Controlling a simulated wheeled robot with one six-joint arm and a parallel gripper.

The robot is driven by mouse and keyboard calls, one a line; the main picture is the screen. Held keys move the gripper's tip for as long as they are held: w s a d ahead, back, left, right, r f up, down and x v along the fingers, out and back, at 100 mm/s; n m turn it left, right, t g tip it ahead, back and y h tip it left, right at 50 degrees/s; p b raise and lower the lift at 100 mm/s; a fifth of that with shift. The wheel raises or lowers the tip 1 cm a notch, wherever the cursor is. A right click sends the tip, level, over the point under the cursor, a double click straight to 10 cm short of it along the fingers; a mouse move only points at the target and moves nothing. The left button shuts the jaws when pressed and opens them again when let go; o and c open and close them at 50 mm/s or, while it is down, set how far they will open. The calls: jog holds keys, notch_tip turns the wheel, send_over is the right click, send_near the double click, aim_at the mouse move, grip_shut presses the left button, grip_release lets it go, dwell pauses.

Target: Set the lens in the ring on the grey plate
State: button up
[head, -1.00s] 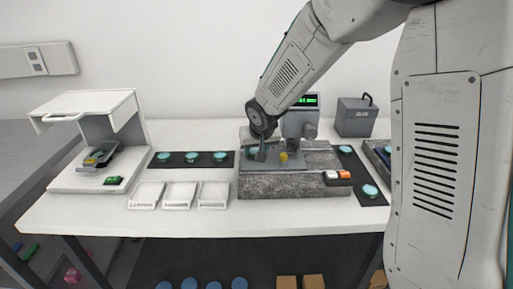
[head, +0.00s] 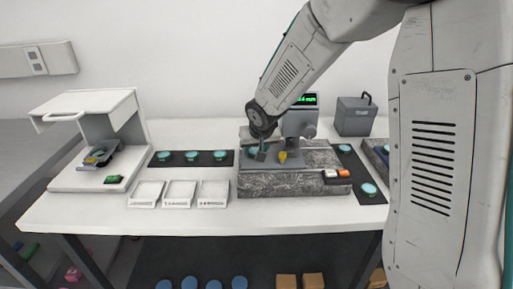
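The grey plate (head: 285,163) lies on top of the speckled stone block (head: 290,187) in the middle of the bench. A teal lens (head: 252,149) shows at the plate's left, just beside my gripper. My gripper (head: 261,156) is low over the left part of the plate, small and dark. Its fingers are too small to tell whether they are open or shut, or whether they touch the lens. The ring cannot be made out; my gripper and arm cover part of the plate.
A dark mat (head: 178,163) with several teal lenses lies left of the block; another mat (head: 372,189) lies at the right. White trays (head: 180,194) stand in front. An open white cabinet (head: 80,176) is at left, a grey box (head: 356,116) behind right. A display unit (head: 299,121) stands behind the plate.

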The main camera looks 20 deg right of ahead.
jog(key=shift+s+f, duration=0.35)
jog(key=shift+f, duration=0.15)
jog(key=shift+o, duration=0.7)
jog(key=shift+r, duration=0.35)
jog(key=v, duration=0.7)
jog(key=shift+r, duration=0.45)
jog(key=shift+w, duration=0.15)
